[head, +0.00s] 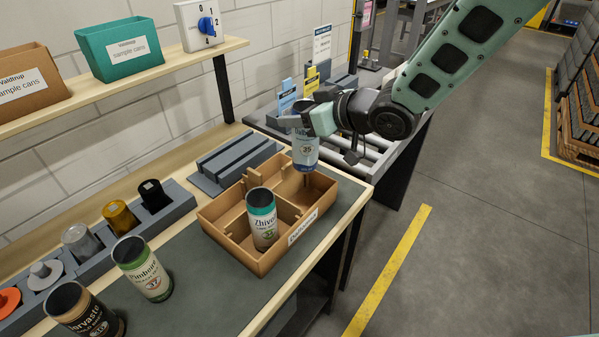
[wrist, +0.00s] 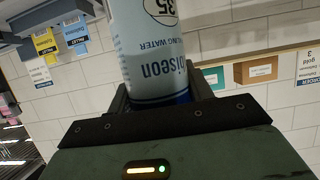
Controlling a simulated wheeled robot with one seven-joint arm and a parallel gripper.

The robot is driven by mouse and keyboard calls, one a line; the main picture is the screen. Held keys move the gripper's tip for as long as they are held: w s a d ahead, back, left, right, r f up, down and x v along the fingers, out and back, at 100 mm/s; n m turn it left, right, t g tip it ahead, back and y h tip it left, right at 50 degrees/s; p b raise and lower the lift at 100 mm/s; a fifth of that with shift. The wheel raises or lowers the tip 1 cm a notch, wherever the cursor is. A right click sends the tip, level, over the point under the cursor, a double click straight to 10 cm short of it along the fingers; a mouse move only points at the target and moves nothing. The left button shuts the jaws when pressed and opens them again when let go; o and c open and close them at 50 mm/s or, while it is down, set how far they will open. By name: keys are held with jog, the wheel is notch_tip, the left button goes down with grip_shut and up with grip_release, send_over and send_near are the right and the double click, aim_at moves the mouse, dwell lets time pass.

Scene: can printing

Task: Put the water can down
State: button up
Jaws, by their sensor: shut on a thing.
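The water can (head: 305,150) is pale blue and white with a dark blue band, and it is upright in my gripper (head: 310,118). In the wrist view the can (wrist: 150,50) reads "sparkling water", with the gripper (wrist: 165,100) shut around it. In the head view the can hangs over the back right part of a tan divided tray (head: 215,225). A green and white can (head: 262,222) stands in a front compartment of the tray.
A green-banded can (head: 142,270) and a dark can (head: 85,312) stand on the green mat at the left. A grey rack (head: 85,262) holds several small pots. Grey ridged blocks (head: 235,160) lie behind the tray. A roller conveyor (head: 350,140) stands behind right.

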aim_at(300, 164)
notch_tip(300, 164, down, 13)
jog(key=shift+p, duration=1)
jog(key=shift+f, duration=0.2)
jog(key=o, duration=1.2)
jog(key=shift+r, duration=0.15)
